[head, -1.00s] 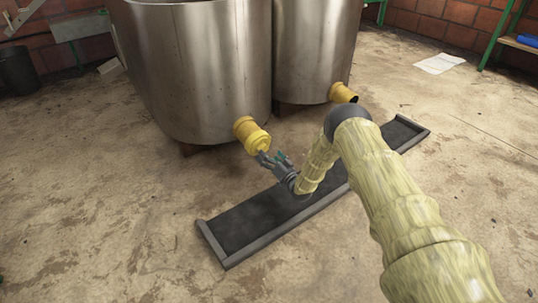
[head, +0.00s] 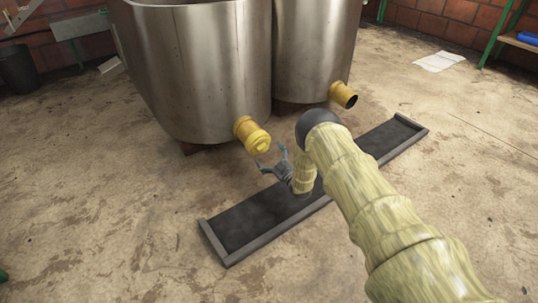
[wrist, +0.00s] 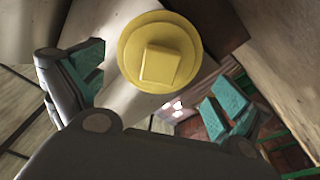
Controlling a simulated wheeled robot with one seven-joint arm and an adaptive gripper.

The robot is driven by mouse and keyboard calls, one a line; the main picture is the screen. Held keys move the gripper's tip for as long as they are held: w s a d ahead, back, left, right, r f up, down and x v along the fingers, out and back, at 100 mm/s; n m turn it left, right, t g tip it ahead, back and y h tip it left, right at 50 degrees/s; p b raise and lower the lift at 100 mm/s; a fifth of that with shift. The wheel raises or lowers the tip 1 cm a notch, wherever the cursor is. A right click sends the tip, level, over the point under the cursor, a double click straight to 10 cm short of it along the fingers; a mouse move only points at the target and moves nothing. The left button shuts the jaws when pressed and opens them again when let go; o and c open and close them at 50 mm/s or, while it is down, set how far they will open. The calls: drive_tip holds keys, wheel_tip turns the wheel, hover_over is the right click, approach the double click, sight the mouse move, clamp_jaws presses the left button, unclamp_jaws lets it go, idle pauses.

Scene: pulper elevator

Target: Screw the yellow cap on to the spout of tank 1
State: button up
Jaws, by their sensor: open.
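The yellow cap (head: 259,141) sits at the end of the yellow spout (head: 242,126) of the left steel tank (head: 200,75). I cannot tell how tightly it is seated. In the wrist view the cap (wrist: 161,55) shows face-on as a round disc with a square knob, ahead of my fingers. My gripper (head: 270,157) is open and empty, just in front of the cap and apart from it. Its teal finger pads stand wide, one on each side, in the wrist view (wrist: 155,85).
A second steel tank (head: 318,45) stands at the right, its yellow spout (head: 342,94) open with a dark mouth. A long dark trough (head: 245,222) lies on the floor below my gripper. Bare concrete floor (head: 110,210) is free at the left.

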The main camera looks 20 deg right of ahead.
sight(264, 150)
drive_tip(key=shift+n, duration=0.3)
drive_tip(key=shift+w, duration=0.15)
drive_tip(key=shift+b+x, duration=1.3)
drive_tip(key=shift+x, duration=0.9)
drive_tip(key=c, duration=1)
drive_tip(key=m, duration=0.4)
drive_tip(key=m+b, duration=0.1)
drive_tip(key=m, duration=0.4)
drive_tip(key=m+b, duration=0.1)
drive_tip(key=m, duration=0.5)
drive_tip(key=shift+f, duration=0.1)
drive_tip(key=shift+o, duration=0.2)
drive_tip(key=shift+m+b, duration=0.65)
drive_tip(key=shift+m, duration=0.95)
